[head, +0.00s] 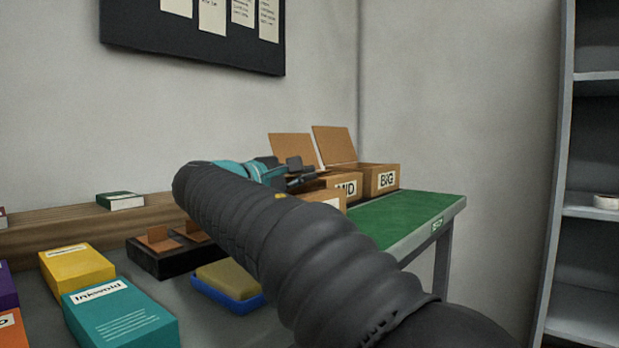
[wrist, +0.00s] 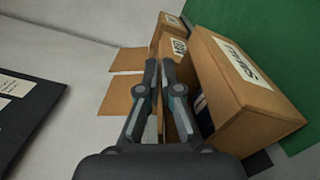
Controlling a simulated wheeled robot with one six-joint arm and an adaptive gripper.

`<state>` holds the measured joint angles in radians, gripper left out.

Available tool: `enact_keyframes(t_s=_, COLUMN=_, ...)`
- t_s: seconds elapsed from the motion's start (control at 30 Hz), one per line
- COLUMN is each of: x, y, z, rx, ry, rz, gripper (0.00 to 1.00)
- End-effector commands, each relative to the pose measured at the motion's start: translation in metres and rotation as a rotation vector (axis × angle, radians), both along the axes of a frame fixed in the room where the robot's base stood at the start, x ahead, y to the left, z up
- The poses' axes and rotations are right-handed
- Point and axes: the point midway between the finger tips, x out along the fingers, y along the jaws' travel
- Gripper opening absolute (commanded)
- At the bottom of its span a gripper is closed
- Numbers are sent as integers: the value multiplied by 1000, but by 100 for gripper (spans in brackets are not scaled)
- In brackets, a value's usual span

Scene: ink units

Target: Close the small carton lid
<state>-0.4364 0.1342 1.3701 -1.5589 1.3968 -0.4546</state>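The small carton (wrist: 238,88), brown with a SMALL label, fills the right of the wrist view. Its top is open and something dark and pale shows inside. In the head view it is mostly hidden behind my arm. My gripper (wrist: 160,65) is over the left, open side of the cartons. Its two fingertips are close together, with a narrow gap. A thin brown strip (wrist: 160,118) shows between the fingers; I cannot tell whether it is the small lid or whether it is gripped. In the head view my gripper (head: 298,172) is in front of the middle carton.
The MID carton (head: 350,181) and BIG carton (head: 382,182) stand beyond, lids raised. The green mat (head: 410,212) is clear on the right. Teal (head: 120,318) and yellow boxes (head: 78,268), a black tray (head: 170,262) and a blue-based pad (head: 228,284) lie at left.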

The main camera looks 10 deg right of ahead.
Motion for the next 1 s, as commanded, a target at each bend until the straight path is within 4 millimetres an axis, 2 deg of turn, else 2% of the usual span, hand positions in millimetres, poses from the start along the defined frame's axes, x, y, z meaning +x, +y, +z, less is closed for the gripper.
enact_keyframes(t_s=0.43, x=0, y=2, z=-1, rx=4, ry=-7, rz=2, gripper=0)
enact_keyframes(t_s=0.53, x=0, y=2, z=-1, rx=4, ry=-7, rz=2, gripper=28)
enact_keyframes(t_s=0.87, x=-1, y=3, z=-1, rx=5, ry=-6, rz=3, gripper=29)
enact_keyframes(t_s=1.0, x=-7, y=12, z=-1, rx=5, ry=-7, rz=5, gripper=29)
